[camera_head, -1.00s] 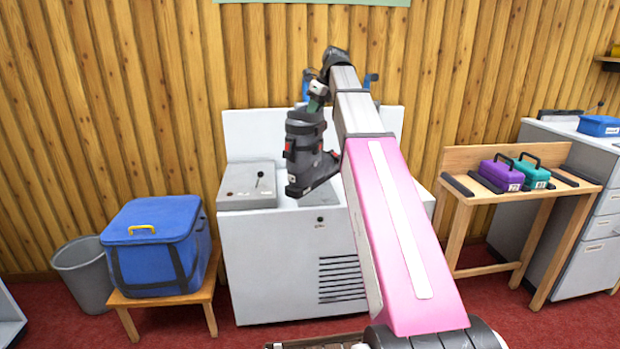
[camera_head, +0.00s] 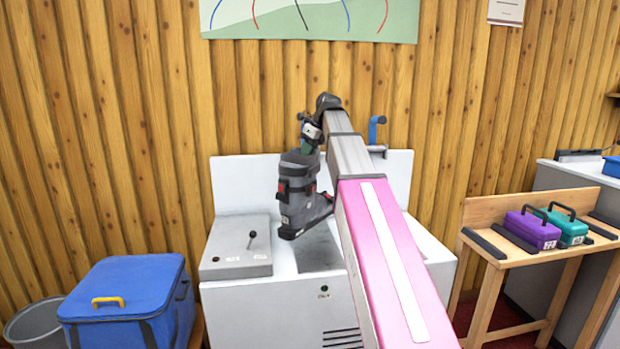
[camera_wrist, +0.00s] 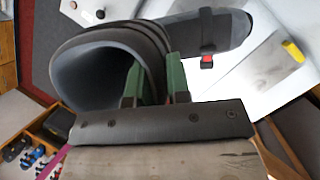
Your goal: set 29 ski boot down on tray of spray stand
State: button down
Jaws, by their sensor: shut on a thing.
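A dark grey ski boot (camera_head: 297,200) with black straps and red buckle parts hangs nearly upright from my gripper (camera_head: 307,143). The wrist view shows the green fingers of my gripper (camera_wrist: 157,88) shut on the cuff of the boot (camera_wrist: 95,65), beside its open top. The spray stand (camera_head: 258,300) is a white cabinet with a low back panel. Its grey sunken tray (camera_head: 317,254) lies just below the boot in the head view. The gap between sole and tray cannot be told. My arm hides the right part of the stand top.
A grey control box (camera_head: 236,262) with a lever sits left of the tray. A blue fitting (camera_head: 376,128) stands at the back panel. A blue cooler bag (camera_head: 125,305) is at left. A wooden bench (camera_head: 530,262) with purple (camera_head: 532,229) and teal (camera_head: 567,225) cases is at right.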

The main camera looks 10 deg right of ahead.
jog(key=shift+f, duration=4.25)
jog(key=c, duration=1.1)
grip_release()
